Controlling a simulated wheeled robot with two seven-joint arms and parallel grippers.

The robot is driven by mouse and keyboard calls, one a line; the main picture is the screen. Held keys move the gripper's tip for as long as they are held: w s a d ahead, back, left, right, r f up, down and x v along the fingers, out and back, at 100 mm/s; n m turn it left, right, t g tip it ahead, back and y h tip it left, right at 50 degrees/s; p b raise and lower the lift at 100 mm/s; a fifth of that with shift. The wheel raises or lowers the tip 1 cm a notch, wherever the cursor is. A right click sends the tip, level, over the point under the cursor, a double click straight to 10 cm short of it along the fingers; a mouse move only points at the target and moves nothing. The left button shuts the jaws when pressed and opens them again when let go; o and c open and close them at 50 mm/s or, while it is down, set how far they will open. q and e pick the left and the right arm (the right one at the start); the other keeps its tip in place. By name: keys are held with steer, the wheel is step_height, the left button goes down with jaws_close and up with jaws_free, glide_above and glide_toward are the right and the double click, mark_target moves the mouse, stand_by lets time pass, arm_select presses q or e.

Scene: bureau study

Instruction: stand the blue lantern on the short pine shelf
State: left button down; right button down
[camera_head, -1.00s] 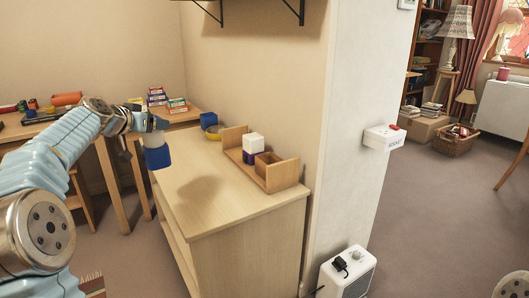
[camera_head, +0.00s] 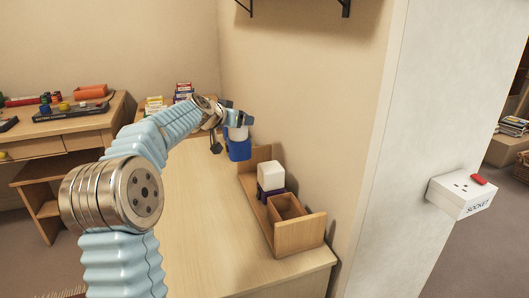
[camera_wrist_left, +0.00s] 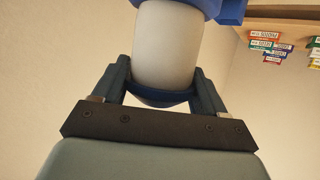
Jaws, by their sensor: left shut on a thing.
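The blue lantern (camera_head: 238,149), with a pale white middle and blue ends, is held in my left gripper (camera_head: 235,122). The lantern hangs in the air close to the far-left end of the short pine shelf (camera_head: 298,236), a low wooden rack with upright ends on the cabinet. I cannot tell the exact gap between them. My right gripper is not in view.
On the shelf stand a white-and-purple object (camera_head: 270,175) and a small open wooden box (camera_head: 285,207). The cabinet top (camera_head: 200,220) left of the shelf is bare. The wall stands close behind it. Colourful small boxes (camera_head: 183,91) lie farther back. Black brackets (camera_head: 346,8) hang above.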

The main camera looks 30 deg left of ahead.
arm_select(q)
steer(key=w+d+f+b, duration=0.2)
steer(key=w+d+f, duration=0.2)
steer(key=f, duration=0.5)
steer(key=shift+w+d+f, duration=0.35)
steer(key=shift+d+f, duration=0.05)
steer(key=shift+d, duration=0.15)
steer(key=shift+f+b, duration=0.1)
steer(key=shift+b, duration=0.25)
steer(key=shift+c, duration=2.4)
jaws_free()
steer(key=shift+f, duration=0.15)
steer(key=o, duration=0.4)
steer(key=shift+o, duration=0.2)
